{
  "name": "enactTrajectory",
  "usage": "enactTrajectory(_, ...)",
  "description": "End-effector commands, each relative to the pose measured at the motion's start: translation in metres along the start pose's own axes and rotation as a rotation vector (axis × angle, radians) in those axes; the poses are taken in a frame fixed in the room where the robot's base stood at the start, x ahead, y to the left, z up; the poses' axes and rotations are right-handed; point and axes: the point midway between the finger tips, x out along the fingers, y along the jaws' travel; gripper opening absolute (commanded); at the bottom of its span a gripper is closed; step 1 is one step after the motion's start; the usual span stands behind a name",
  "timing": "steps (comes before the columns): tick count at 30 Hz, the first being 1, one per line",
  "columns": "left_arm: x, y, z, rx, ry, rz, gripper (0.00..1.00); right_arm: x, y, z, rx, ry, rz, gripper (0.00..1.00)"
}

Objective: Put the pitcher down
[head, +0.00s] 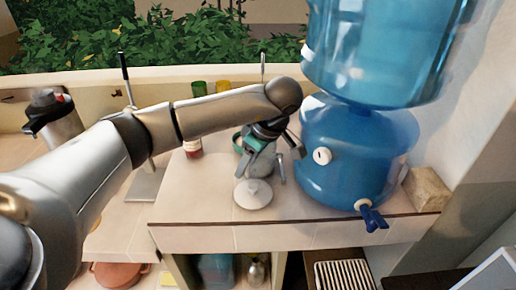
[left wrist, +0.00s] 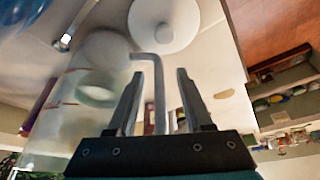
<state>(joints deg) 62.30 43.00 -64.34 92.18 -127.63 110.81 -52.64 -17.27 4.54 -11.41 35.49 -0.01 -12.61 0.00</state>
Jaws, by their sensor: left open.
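The pitcher (left wrist: 72,125) looks like a clear, see-through vessel at the left of the left wrist view. A bent grey bar (left wrist: 149,58), which looks like its handle, stands between the fingers of my left gripper (left wrist: 154,85). The fingers are open, with gaps on both sides of the bar. In the head view my left gripper (head: 265,160) is low over the tiled counter, and the pitcher is mostly hidden by it. I cannot tell exactly where its base meets the counter. My right gripper is not in view.
A round white dish (head: 253,196) lies just in front of my left gripper on the tiled counter (head: 190,215). A large blue water dispenser (head: 345,165) with a tap stands close on the right. A stone block (head: 426,188) is far right.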

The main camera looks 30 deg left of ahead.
Motion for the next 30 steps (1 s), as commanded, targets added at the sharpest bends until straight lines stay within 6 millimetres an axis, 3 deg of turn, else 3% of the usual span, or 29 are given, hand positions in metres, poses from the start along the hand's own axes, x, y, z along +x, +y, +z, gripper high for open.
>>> enactTrajectory(2,-0.0001,0.0000,0.0000,0.000,0.000,0.000,0.47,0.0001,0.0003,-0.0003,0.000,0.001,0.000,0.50)
enactTrajectory(15,-0.0006,0.0001,0.0003,0.000,-0.001,0.000,0.00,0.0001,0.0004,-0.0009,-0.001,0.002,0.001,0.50)
enactTrajectory(30,-0.0008,0.0002,0.0004,0.000,-0.001,0.001,0.00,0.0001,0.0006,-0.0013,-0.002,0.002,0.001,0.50)
